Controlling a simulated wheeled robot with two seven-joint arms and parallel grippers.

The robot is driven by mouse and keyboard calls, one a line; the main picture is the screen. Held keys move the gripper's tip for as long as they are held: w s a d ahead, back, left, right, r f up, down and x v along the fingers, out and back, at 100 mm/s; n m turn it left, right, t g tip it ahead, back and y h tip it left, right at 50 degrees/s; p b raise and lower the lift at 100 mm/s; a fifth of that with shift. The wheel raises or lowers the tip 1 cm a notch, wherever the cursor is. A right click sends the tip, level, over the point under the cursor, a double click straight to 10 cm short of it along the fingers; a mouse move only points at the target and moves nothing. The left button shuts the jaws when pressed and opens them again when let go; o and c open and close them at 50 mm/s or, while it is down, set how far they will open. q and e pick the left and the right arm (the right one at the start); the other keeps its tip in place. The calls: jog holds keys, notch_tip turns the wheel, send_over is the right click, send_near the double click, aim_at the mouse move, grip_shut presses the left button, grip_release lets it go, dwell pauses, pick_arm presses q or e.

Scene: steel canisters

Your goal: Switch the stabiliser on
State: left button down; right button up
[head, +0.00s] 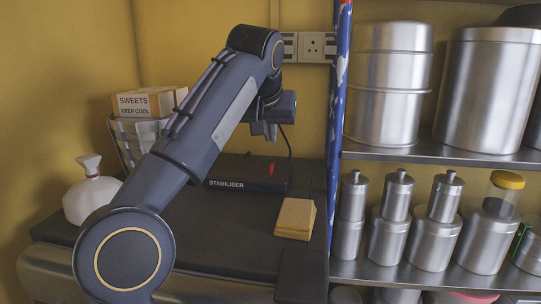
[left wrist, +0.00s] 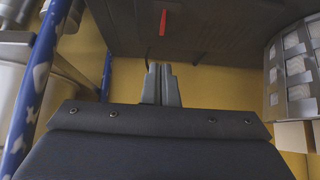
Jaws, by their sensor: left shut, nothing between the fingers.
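The stabiliser (head: 240,184) is a dark box, labelled on its front, on the dark counter behind my left arm. A red strip, seemingly this switch, shows near the top of the left wrist view (left wrist: 163,22), on a dark surface. My left gripper (head: 263,136) hangs above the stabiliser in the head view, apart from the switch. In the left wrist view its fingers (left wrist: 160,84) are together and hold nothing. My right gripper is not in view.
A blue post (head: 339,120) borders shelves of steel canisters (head: 389,83). A socket (head: 312,46) is on the wall.

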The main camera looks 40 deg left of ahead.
aim_at(273, 164)
pick_arm(q)
jog(key=f, duration=0.2)
jog(key=w+f, duration=0.1)
jog(key=f, duration=0.1)
jog(key=shift+a, duration=0.3)
jog(key=shift+s+d+f, duration=0.1)
jog(key=shift+s+f, duration=0.1)
jog(key=shift+f, duration=0.3)
jog(key=shift+w+f, duration=0.1)
jog(key=shift+f, duration=0.2)
